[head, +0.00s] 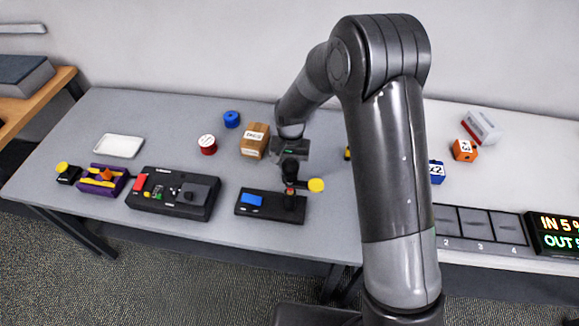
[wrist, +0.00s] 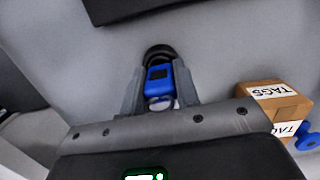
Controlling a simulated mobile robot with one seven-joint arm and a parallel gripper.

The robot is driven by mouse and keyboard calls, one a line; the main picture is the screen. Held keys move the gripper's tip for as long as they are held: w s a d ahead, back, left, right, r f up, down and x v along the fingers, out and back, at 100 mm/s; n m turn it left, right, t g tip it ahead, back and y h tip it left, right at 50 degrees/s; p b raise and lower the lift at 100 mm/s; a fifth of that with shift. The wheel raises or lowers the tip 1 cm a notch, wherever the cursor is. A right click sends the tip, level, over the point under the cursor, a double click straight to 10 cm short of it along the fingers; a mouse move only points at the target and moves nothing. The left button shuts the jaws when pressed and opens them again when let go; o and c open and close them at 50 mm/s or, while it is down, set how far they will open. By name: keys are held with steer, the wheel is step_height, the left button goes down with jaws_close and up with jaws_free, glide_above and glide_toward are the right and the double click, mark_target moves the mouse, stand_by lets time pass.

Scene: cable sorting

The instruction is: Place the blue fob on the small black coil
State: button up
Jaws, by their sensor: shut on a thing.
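The blue fob (wrist: 159,76) is between the two fingers of my gripper (wrist: 160,88) in the wrist view. The fingers are shut on it, and a pale part shows at its lower end. The small black coil (wrist: 159,51) shows just beyond the fob and is partly covered by it. I cannot tell whether the fob touches the coil. In the head view my gripper (head: 290,166) is low over the table, behind the black device with a blue panel. The fob and the coil cannot be made out there.
A TAGS box (head: 255,140) and a blue spool (head: 231,119) stand left of my gripper. A red-and-white spool (head: 207,144) and a white tray (head: 118,146) are farther left.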

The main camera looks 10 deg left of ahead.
steer(key=o, duration=0.9)
steer(key=shift+f, duration=0.1)
steer(key=shift+o, duration=0.2)
step_height(320, 180, up, 12)
steer(key=w+r, duration=0.1)
steer(key=s+d+r+t, duration=0.1)
steer(key=s+d+r, duration=0.1)
steer(key=d+r, duration=0.5)
steer(key=s+d+r+t, duration=0.4)
steer(key=s+d+r, duration=0.7)
steer(key=s+d, duration=0.15)
steer(key=s+d+t, duration=0.2)
steer(key=s+d, duration=0.3)
steer(key=s, duration=0.4)
steer(key=shift+s+d+r, duration=0.15)
steer(key=shift+d+r, duration=0.1)
steer(key=shift+r, duration=0.05)
